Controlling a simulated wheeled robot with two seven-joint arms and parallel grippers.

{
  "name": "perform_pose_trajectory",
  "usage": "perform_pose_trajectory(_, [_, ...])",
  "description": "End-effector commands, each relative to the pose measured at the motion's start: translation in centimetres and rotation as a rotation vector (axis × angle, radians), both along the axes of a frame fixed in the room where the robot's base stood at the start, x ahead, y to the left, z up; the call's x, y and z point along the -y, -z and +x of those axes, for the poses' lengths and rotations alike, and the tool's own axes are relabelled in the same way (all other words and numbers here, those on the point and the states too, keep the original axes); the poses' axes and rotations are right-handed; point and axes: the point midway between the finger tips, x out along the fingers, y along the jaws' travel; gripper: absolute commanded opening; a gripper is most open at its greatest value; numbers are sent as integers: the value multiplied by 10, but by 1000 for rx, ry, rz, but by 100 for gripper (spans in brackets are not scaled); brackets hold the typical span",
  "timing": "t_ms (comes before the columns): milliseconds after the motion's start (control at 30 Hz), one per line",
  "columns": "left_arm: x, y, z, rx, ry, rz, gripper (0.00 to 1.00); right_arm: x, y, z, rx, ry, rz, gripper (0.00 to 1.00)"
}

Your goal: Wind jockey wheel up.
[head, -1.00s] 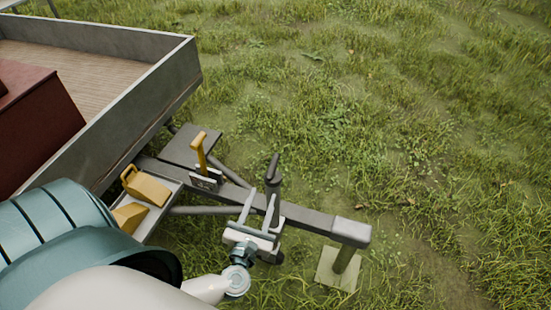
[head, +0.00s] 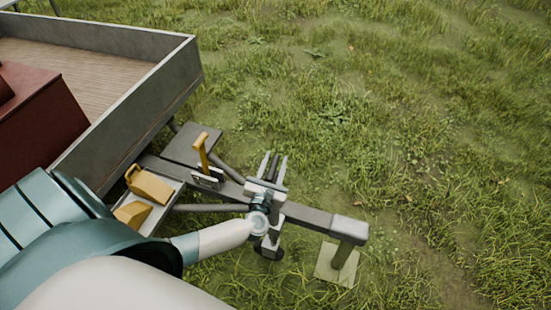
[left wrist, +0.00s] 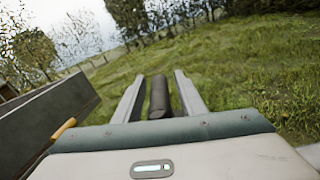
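The jockey wheel stands on the trailer's drawbar (head: 315,217). Its dark wheel (head: 268,251) shows below the bar, partly hidden by my left arm. Its dark crank handle (head: 273,170) points up above the bar. My left gripper (head: 275,155) is at the handle, with one finger on each side of it. In the left wrist view the dark handle (left wrist: 159,97) stands between the two grey fingers of my left gripper (left wrist: 164,73), with a narrow gap visible on both sides. The fingers look open around it. My right gripper is not in view.
A yellow lever (head: 201,150) rises from the drawbar, left of the handle. Yellow chocks (head: 149,184) lie in a tray beside it. The grey trailer bed (head: 130,115) holds a red box (head: 40,115). A prop with a square pad (head: 336,265) supports the drawbar's end. Grass to the right is clear.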

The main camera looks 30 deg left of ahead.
Motion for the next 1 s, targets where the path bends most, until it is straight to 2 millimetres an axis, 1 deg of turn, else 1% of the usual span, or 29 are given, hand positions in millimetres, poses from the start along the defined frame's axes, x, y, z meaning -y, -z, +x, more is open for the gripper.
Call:
perform_pose_trajectory(133, [-2, 0, 7, 0, 0, 1, 37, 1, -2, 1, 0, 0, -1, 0])
perform_pose_trajectory(433, [-3, 0, 8, 0, 0, 0, 37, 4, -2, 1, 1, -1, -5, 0])
perform_pose_trajectory(467, [-3, 0, 8, 0, 0, 0, 32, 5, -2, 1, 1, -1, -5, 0])
perform_pose_trajectory(500, [-3, 0, 8, 0, 0, 0, 23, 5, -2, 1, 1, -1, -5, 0])
perform_pose_trajectory(600, [-3, 0, 8, 0, 0, 0, 0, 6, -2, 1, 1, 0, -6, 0])
perform_pose_trajectory(1000, [-4, 0, 7, 0, -34, -2, 0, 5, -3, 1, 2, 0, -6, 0])
